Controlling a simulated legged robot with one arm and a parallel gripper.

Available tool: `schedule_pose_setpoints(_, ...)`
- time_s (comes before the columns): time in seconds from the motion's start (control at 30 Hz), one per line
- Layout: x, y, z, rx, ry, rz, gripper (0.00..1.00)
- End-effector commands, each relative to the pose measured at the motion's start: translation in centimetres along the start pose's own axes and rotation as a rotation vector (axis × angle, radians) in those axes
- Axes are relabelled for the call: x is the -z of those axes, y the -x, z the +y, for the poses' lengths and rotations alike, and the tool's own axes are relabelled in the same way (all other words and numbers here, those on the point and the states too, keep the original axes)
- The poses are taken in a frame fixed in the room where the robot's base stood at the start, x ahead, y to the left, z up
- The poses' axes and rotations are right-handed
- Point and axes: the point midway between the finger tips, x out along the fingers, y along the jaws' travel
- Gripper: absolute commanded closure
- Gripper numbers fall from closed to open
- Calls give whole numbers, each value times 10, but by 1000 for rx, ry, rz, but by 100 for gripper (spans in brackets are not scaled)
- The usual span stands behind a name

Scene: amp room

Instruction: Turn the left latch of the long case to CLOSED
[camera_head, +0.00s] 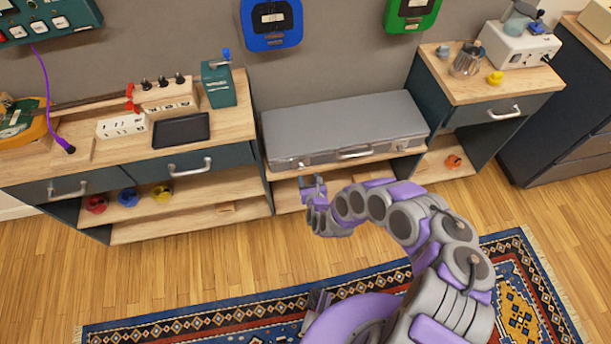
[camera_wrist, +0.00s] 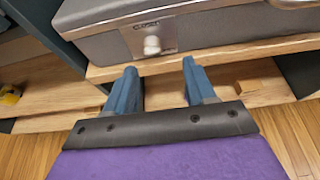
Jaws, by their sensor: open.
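The long grey case (camera_head: 345,124) lies shut-lidded on the low middle shelf, its front with a handle facing me. In the wrist view the case (camera_wrist: 200,25) fills the top. Its left latch (camera_wrist: 152,45) is a pale knob on a metal plate lettered with what looks like CLOSED; the knob's exact setting is too small to tell. My gripper (camera_head: 313,184) is in front of the case's left front. In the wrist view my gripper (camera_wrist: 160,78) is open and empty, its two blue fingers below the latch and apart from it.
The wooden shelf edge (camera_wrist: 230,58) runs just under the case front. Dark cabinets stand on both sides, the left one bearing a black tray (camera_head: 181,130). A patterned rug (camera_head: 200,326) lies on the floor. The air in front of the case is clear.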

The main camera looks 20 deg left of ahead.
Motion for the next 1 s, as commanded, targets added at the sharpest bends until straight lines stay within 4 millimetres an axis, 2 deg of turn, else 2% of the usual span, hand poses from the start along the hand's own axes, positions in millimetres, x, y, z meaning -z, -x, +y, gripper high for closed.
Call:
schedule_pose_setpoints(0.03,4,-13,4,-1,3,-1,45)
schedule_pose_setpoints(0.1,2,-25,5,-1,4,-2,45)
schedule_pose_setpoints(0.3,3,-46,6,-1,4,3,45)
schedule_pose_setpoints(0.7,0,-49,1,-2,-1,0,45)
schedule_pose_setpoints(1.0,1,-52,5,-1,3,3,74)
